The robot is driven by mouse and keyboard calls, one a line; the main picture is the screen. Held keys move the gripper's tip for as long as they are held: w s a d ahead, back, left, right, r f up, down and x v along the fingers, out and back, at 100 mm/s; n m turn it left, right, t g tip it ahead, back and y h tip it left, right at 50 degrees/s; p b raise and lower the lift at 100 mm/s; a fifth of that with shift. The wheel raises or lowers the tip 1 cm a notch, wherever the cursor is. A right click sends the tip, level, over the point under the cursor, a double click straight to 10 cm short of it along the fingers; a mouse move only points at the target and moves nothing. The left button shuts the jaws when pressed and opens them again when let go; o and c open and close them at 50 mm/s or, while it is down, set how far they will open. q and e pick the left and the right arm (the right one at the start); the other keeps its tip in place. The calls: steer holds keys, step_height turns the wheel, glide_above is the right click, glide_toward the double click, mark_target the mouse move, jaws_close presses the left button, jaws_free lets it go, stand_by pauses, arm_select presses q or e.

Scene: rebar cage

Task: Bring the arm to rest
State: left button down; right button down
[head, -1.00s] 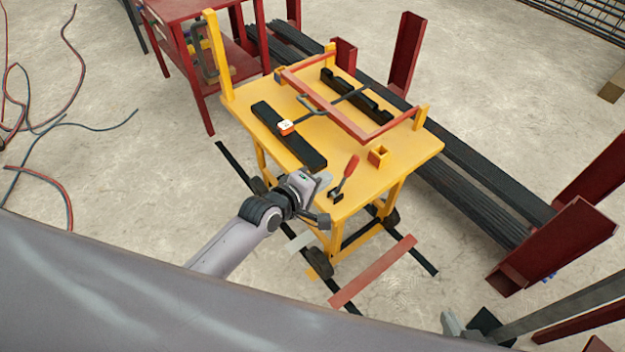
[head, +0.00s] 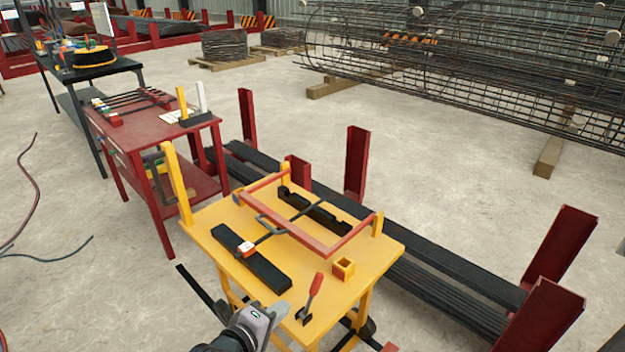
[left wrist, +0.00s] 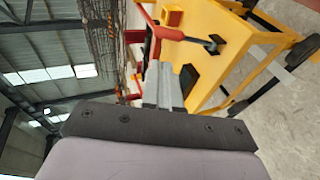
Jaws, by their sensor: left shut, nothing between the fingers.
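My left gripper (head: 272,312) is at the bottom of the head view, at the near left edge of the yellow cart (head: 318,308). Its fingers are closed together with nothing held, and they also show in the left wrist view (left wrist: 163,85). I cannot tell whether they touch the cart. The cart top carries black bars (head: 250,262), a red frame (head: 310,240) with a dark rod across it, a small yellow square holder (head: 343,268) and a red-handled clamp (head: 312,295). My right gripper is out of view.
A red table (head: 150,128) with tools stands behind the cart to the left. Long dark bars (head: 440,285) lie between red posts (head: 357,163) on the right. A large rebar cage (head: 450,60) is at the back right. Cables (head: 30,190) lie on the floor at left.

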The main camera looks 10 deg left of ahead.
arm_select(q)
steer(key=s+a+f+m+y, duration=0.1)
steer(key=s+a+f+m, duration=0.2)
steer(key=s+m, duration=0.4)
steer(key=s+a+f+m+g+y, duration=0.1)
steer(key=s+a+m, duration=0.5)
steer(key=s, duration=0.7)
step_height(320, 180, down, 2)
steer(key=shift+m+g+y, duration=0.3)
steer(key=shift+m+y, duration=0.3)
steer(key=shift+y, duration=0.2)
